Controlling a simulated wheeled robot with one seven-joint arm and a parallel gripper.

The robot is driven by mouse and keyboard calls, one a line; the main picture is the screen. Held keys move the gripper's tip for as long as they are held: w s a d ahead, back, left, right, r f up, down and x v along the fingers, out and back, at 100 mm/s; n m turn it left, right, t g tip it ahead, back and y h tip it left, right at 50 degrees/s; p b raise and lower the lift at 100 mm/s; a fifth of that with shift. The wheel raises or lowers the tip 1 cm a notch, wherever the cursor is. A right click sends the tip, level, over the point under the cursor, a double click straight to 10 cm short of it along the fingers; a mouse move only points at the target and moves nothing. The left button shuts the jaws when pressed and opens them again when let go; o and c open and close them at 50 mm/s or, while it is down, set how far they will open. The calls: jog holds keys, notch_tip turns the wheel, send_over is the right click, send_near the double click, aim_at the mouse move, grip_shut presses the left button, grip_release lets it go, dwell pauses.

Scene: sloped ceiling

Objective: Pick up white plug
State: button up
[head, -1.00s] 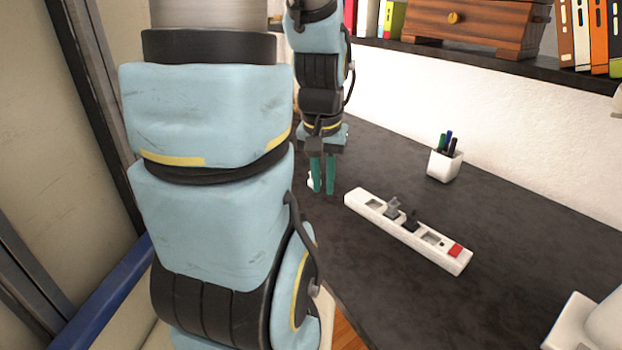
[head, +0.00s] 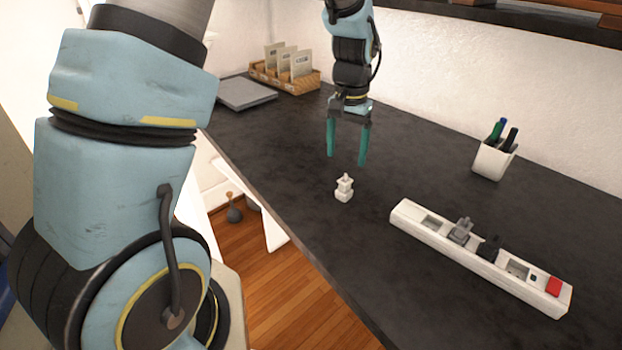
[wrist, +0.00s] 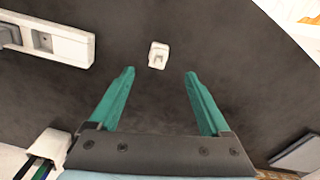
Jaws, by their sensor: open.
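The white plug (head: 344,188) stands on the dark desk near its front edge, left of the power strip. It also shows in the wrist view (wrist: 158,55), just beyond the fingertips and between their lines. My gripper (head: 347,160) is open and empty, its green fingers pointing down above the desk, behind the plug in the head view. In the wrist view both fingers (wrist: 160,74) are spread apart and do not touch the plug.
A white power strip (head: 410,215) with a grey plug (head: 461,230), a black plug (head: 489,248) and a red switch lies to the right. A white pen cup (head: 493,160) stands behind it. A grey flat object (head: 246,93) and a wooden holder (head: 284,76) sit at the back left.

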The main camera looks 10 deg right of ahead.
aim_at(346, 180)
jog(key=shift+w+f, duration=0.1)
jog(key=shift+f, duration=0.35)
notch_tip(346, 180, down, 4)
jog(key=shift+f+p, duration=0.2)
jog(key=shift+p, duration=0.4)
jog(key=shift+d+f+p, duration=0.15)
jog(key=shift+f+p, duration=0.45)
jog(key=shift+f, duration=0.8)
jog(key=shift+d+f+p, duration=0.1)
jog(key=shift+f+p, duration=0.45)
jog(key=shift+f, duration=0.85)
grip_shut()
